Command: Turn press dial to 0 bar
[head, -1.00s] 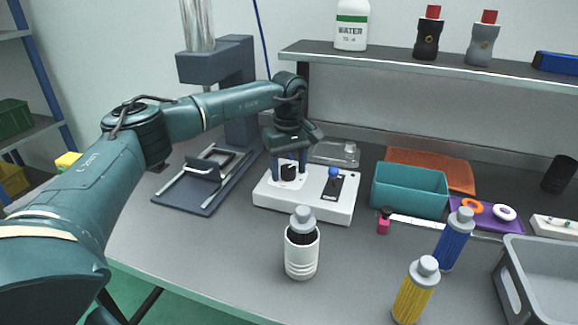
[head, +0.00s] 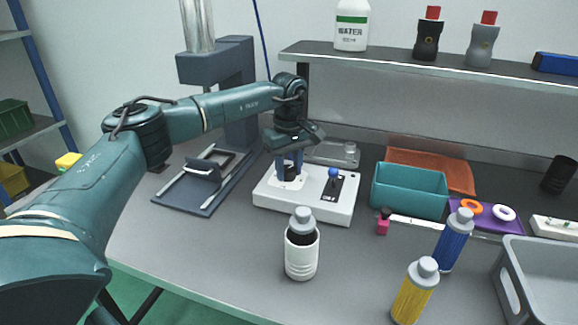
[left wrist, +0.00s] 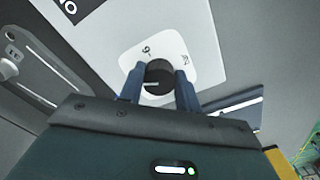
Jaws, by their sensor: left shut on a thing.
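The press dial (left wrist: 158,78) is a round black knob with a light line on it, on a white scale plate with dark marks in the left wrist view. It sits on the left part of the white control box (head: 305,207) on the table. My left gripper (head: 290,170) points down over the dial, and its two blue fingers (left wrist: 160,88) are shut on the dial from both sides. In the head view the fingers mostly hide the dial. A lever with a blue ball (head: 334,173) stands on the right part of the same box. My right gripper is not in view.
The grey press (head: 215,65) and its base stand left of the box. A white bottle with a grey cap (head: 301,255) stands in front. A teal bin (head: 408,192), yellow bottle (head: 414,292), blue bottle (head: 455,240) and grey crate (head: 540,275) are to the right.

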